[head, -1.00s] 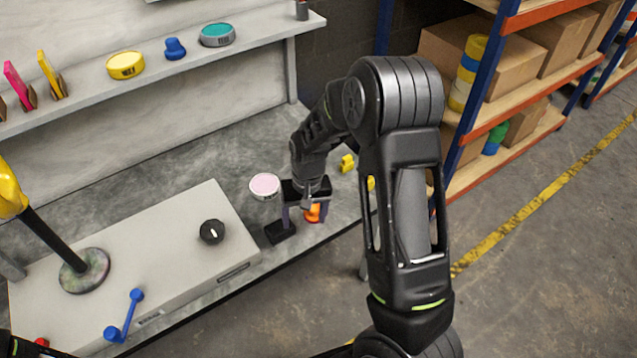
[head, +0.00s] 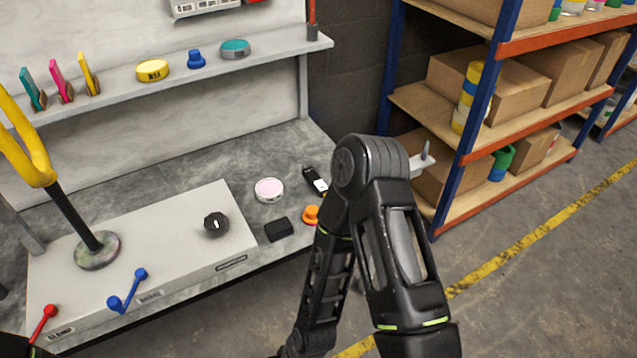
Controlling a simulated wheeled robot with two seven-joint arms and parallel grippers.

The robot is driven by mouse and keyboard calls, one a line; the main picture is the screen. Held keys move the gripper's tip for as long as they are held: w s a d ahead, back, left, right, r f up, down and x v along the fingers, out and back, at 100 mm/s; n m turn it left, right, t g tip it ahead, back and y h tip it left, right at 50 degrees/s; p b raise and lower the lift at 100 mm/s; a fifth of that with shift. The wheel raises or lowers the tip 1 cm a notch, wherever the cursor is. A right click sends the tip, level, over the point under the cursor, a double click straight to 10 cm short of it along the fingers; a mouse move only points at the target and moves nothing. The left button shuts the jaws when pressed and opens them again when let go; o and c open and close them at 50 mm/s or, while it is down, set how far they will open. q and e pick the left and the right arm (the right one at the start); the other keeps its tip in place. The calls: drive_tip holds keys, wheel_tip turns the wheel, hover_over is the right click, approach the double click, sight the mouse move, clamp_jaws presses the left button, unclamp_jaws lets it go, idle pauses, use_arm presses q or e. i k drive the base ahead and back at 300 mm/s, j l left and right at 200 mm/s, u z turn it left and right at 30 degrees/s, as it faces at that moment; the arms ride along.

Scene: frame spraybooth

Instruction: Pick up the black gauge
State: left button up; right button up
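The black gauge (head: 315,181), a slim black device with a white part on its front end, seems to be the one lying on the grey bench behind the orange knob-like piece. Nothing holds it. My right arm is folded at the elbow just right of it, with its forearm running down to the bottom edge of the head view. The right gripper is out of view, so its fingers do not show. My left gripper is also out of view; only a dark part shows at the lower left corner.
A grey box (head: 150,245) with a black knob (head: 216,224) fills the bench's left. Racking with cartons (head: 480,80) stands at right.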

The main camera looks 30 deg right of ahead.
sight(312, 177)
drive_tip(key=z, duration=1.8)
drive_tip(key=i+z, duration=0.3)
drive_tip(key=i+j, duration=0.25)
drive_tip(key=i, duration=0.2)
